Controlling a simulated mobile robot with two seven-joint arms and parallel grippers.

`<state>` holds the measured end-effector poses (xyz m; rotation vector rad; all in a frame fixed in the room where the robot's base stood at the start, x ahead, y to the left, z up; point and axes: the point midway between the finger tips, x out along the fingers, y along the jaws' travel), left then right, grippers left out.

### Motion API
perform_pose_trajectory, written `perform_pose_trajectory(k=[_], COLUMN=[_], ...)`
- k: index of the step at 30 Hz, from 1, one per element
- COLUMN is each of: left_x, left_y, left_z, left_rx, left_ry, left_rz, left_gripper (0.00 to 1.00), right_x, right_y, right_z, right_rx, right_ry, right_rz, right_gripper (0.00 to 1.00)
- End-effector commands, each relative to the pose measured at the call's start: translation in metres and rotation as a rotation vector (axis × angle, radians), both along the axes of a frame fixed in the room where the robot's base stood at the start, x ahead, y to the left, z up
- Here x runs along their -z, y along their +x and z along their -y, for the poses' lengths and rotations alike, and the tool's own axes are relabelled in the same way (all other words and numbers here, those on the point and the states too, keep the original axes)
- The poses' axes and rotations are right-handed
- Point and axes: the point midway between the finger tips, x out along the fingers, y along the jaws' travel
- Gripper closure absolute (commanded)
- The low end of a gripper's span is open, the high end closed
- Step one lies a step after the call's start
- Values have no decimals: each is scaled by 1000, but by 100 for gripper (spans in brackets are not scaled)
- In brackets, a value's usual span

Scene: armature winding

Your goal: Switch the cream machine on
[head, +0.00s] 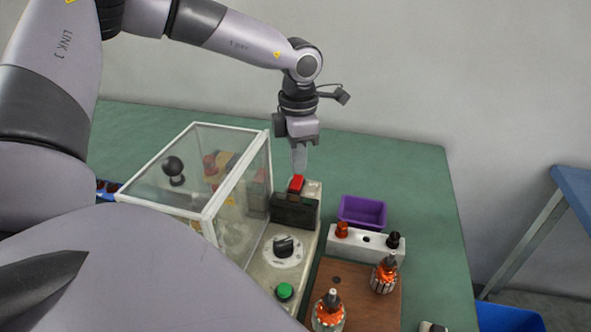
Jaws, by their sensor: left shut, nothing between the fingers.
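The cream machine (308,232) stands on the green table. Its top panel carries a dark box with a red switch (297,184), a black rotary knob (284,246) on a pale dial, and a green button (285,291). A clear guard box (233,207) with white edges covers its left part. My left gripper (299,172) is shut and empty, pointing down, with its fingertips at or just above the red switch. I cannot tell whether they touch. My right gripper is out of view.
A purple bin (362,211) and a white block (366,243) with an orange and a black knob stand right of the machine. A brown board (374,280) holds two copper-wound armatures in front. My left arm hides much of the left foreground.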

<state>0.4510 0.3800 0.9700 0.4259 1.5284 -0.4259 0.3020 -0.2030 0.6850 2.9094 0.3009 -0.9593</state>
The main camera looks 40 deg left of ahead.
Motion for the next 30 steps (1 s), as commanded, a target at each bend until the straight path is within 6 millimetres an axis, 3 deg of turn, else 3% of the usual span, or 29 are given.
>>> perform_pose_trajectory(k=[30], left_x=[6], left_y=[0], left_z=[0], left_rx=[0], left_ry=[0], left_rz=[0], left_gripper=[100], right_x=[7], right_y=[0], right_z=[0], right_rx=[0], right_ry=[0], right_rz=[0], right_gripper=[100])
